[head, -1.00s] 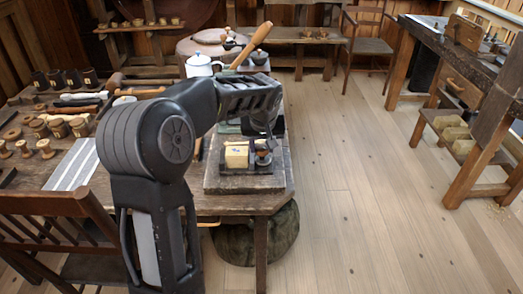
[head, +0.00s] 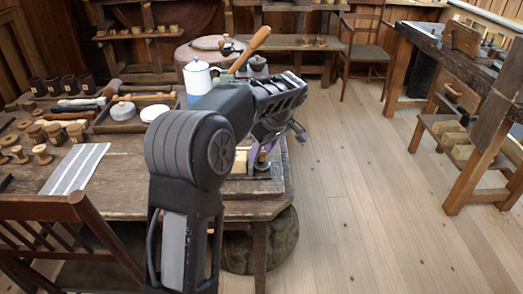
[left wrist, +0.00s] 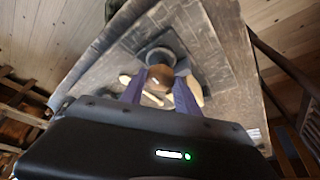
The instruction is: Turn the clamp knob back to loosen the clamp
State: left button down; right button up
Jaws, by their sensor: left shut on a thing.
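The clamp's round brown wooden knob (left wrist: 159,76) lies between the two dark purple fingers of my left gripper (left wrist: 160,90) in the left wrist view. The gripper is shut on it. In the head view my left gripper (head: 261,138) reaches down over the clamp (head: 263,163), at the right end of the workbench. My own arm hides much of the clamp and knob there. A pale block (head: 240,161) sits beside the clamp, partly hidden by my arm. My right gripper is not in view.
The workbench (head: 110,205) holds turned spools (head: 41,154), dark cups and a tray (head: 118,122) to the left. A white pot (head: 197,78) and a wooden handle (head: 250,48) stand behind my arm. A chair (head: 60,210) is at the front left.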

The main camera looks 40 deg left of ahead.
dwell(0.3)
pick_arm(q)
jog(key=c, duration=0.9)
grip_release()
